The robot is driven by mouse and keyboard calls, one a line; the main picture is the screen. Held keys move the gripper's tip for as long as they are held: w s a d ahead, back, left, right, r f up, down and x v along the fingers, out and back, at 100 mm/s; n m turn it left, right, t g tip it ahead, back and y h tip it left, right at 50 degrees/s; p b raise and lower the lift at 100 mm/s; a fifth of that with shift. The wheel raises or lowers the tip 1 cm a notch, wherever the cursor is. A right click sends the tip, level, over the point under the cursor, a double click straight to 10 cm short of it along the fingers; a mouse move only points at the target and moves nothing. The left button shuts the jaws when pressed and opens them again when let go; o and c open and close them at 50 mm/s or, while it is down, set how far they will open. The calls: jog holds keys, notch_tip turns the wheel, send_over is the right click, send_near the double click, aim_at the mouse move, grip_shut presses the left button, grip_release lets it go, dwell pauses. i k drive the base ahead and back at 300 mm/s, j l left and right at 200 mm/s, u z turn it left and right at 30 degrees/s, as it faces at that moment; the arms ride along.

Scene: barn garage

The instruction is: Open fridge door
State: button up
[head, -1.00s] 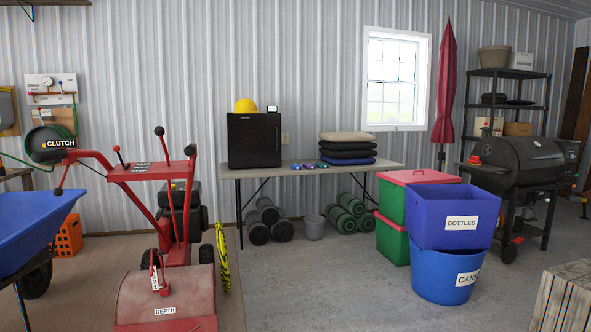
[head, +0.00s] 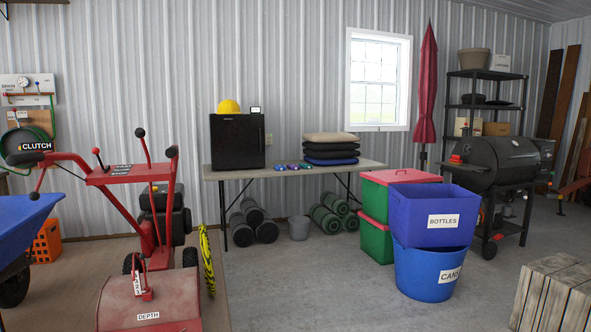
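A small black fridge (head: 237,142) stands on the left part of a folding table (head: 290,172) against the metal wall. Its door faces the room and looks closed. A darker strip, perhaps the handle, runs down the right side of its front. A yellow hard hat (head: 229,106) and a small white-framed display (head: 255,110) sit on top of the fridge. My gripper is not in the head view, so its state and its place relative to the fridge do not show.
A red walk-behind machine (head: 140,210) stands at left front, near a blue wheelbarrow (head: 22,225). Blue bins (head: 422,268) and a red-lidded green box (head: 375,240) stand at right. Open floor lies in the centre.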

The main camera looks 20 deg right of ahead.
aim_at(238, 140)
jog(key=i+z, duration=0.25)
jog(key=i+l+z, duration=0.1)
jog(key=i+z, duration=0.15)
jog(key=i, duration=6.25)
